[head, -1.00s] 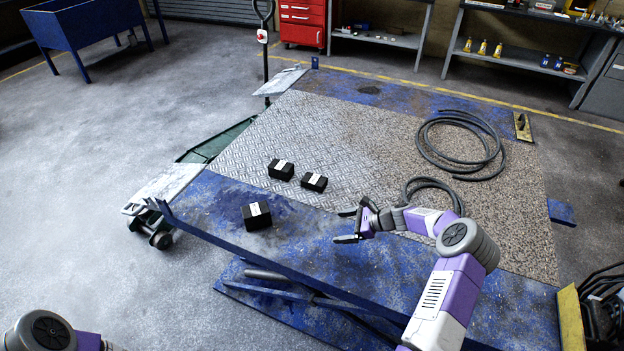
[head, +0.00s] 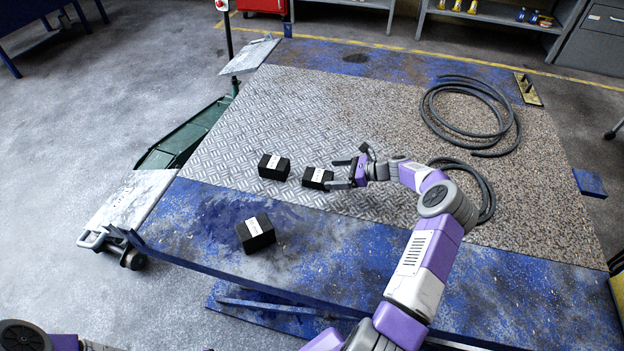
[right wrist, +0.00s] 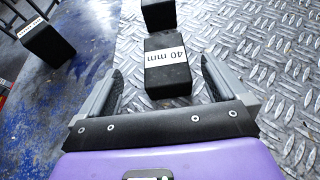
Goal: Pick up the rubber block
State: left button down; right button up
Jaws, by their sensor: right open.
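Three black rubber blocks with white labels lie on the lift table. One block (head: 315,178) sits on the tread plate just left of my right gripper (head: 335,174), which is open. In the right wrist view this block (right wrist: 168,75) reads "40 mm" and lies between the open fingertips (right wrist: 160,66), with gaps on both sides. A second block (head: 273,167) lies to its left; it also shows in the right wrist view (right wrist: 158,14), just beyond. A third block (head: 256,234) lies on the blue table edge. My left gripper is out of view.
The blue lift table (head: 340,240) has a tread plate and a speckled surface. A coiled black hose (head: 470,115) lies at the back right, and a smaller hose loop (head: 485,190) lies behind my right arm. The far middle of the table is clear.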

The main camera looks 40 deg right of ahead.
aim_at(318, 175)
jog(key=shift+b+x, duration=0.35)
jog(key=shift+x, duration=0.85)
jog(key=w+a+f+b, duration=0.1)
jog(key=w+f+b, duration=0.1)
jog(key=w, duration=0.1)
jog(key=shift+a+f, duration=0.35)
jog(key=shift+a, duration=0.05)
jog(key=shift+w+a, duration=0.25)
jog(key=shift+w, duration=0.15)
jog(key=c, duration=1.3)
